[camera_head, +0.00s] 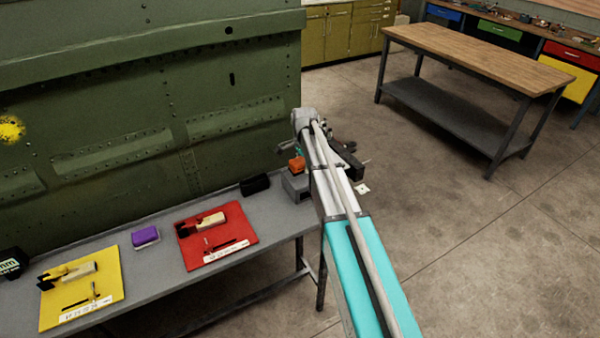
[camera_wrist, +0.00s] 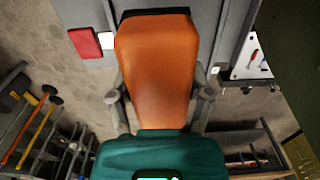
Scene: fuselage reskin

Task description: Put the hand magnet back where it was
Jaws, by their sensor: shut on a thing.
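The hand magnet, an orange block, sits between the two fingers of my gripper (camera_wrist: 160,100) in the wrist view, where its orange body (camera_wrist: 158,60) fills the middle. The fingers close on its two sides. In the head view the orange piece (camera_head: 297,164) shows just above a grey block (camera_head: 296,186) at the right end of the grey bench. My arm hides part of this spot, and I cannot tell whether the magnet touches the block. My gripper's fingers are mostly hidden in the head view.
The grey bench (camera_head: 170,232) runs along the green fuselage panel (camera_head: 120,100). On it lie a black block (camera_head: 255,184), a red mat (camera_head: 232,252) and a yellow mat (camera_head: 110,290) with tools, and a purple block (camera_head: 145,236). A wood-topped table (camera_head: 470,52) stands across open floor.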

